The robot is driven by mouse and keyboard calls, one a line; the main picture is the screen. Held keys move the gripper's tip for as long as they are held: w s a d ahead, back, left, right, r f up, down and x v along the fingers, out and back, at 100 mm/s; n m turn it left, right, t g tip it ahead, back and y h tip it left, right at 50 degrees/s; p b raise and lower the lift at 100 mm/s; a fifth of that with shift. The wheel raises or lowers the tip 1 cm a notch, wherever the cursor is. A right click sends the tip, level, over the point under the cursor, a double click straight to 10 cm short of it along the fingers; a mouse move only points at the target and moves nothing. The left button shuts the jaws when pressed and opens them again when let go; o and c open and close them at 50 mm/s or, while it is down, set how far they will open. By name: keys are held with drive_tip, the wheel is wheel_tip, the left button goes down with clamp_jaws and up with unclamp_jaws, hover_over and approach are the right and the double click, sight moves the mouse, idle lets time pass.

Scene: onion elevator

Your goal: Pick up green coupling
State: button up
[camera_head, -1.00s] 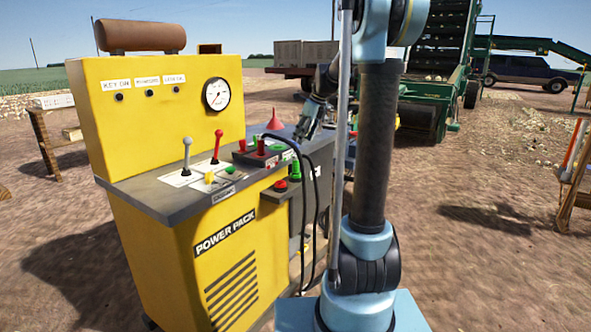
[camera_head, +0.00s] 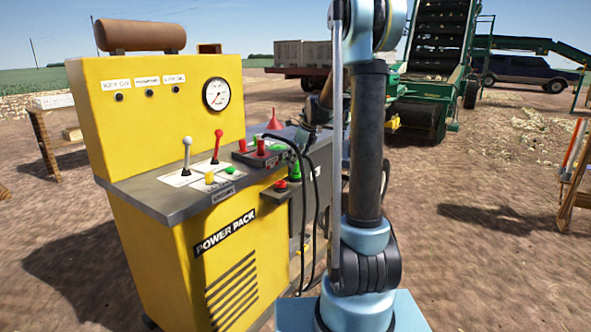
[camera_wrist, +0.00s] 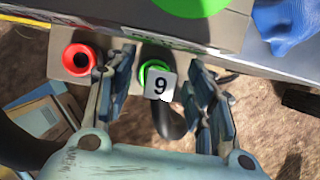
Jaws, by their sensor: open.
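The green coupling (camera_head: 294,170) stands on a small side shelf at the right of the yellow power pack, beside a red coupling (camera_head: 280,186). In the wrist view the green coupling (camera_wrist: 152,67) shows as a green ring, partly covered by a white tag (camera_wrist: 160,85) marked 9. A dark hose runs below the tag. My gripper (camera_wrist: 156,70) is open, with one finger to each side of the green coupling in that view. No finger clearly touches it. The red coupling (camera_wrist: 80,60) lies outside the left finger.
The yellow power pack (camera_head: 240,262) has levers and more fittings on its top (camera_head: 165,192). Black hoses (camera_head: 316,215) hang down its right side. A blue object (camera_wrist: 285,22) is at the wrist view's upper right.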

drive_tip(key=shift+f, duration=0.15)
clamp_jaws()
